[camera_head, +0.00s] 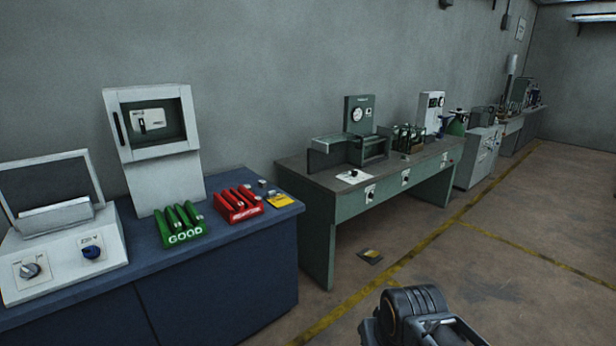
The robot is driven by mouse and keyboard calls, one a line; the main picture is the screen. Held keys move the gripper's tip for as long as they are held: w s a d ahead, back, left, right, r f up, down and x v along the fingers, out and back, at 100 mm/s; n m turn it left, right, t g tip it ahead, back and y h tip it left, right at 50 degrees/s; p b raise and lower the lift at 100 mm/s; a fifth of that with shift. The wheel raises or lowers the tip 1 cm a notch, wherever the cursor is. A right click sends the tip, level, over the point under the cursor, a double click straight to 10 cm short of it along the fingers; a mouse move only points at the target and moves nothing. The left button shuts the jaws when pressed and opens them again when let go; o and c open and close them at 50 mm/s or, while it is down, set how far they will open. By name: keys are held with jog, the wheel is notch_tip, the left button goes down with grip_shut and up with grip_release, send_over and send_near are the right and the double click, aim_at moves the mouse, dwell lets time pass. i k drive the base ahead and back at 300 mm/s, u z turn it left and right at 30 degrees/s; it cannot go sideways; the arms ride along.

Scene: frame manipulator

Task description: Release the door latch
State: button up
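A white upright machine (165,180) stands on the blue bench at the left. Its upper front has a square framed door or window (185,105) with a dark vertical handle (122,128) on its left side. Behind the frame is a small white unit with a dark lever-like part (142,122); I cannot tell which part is the latch. The frame looks closed. A dark part of my arm shows at the bottom right of centre, well apart from the machine. My gripper's fingers cannot be made out.
The blue bench (220,275) also holds a white machine with a raised lid (60,260), a green rack (182,232), a red rack (238,205) and a yellow item (279,200). A green workbench (318,235) stands to the right. The floor (510,225) there is mostly clear.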

aim_at(141, 125)
jog(key=z, duration=0.55)
jog(key=i, duration=1.75)
jog(key=u, duration=1.05)
jog(key=i, duration=0.75)
jog(key=u, duration=0.65)
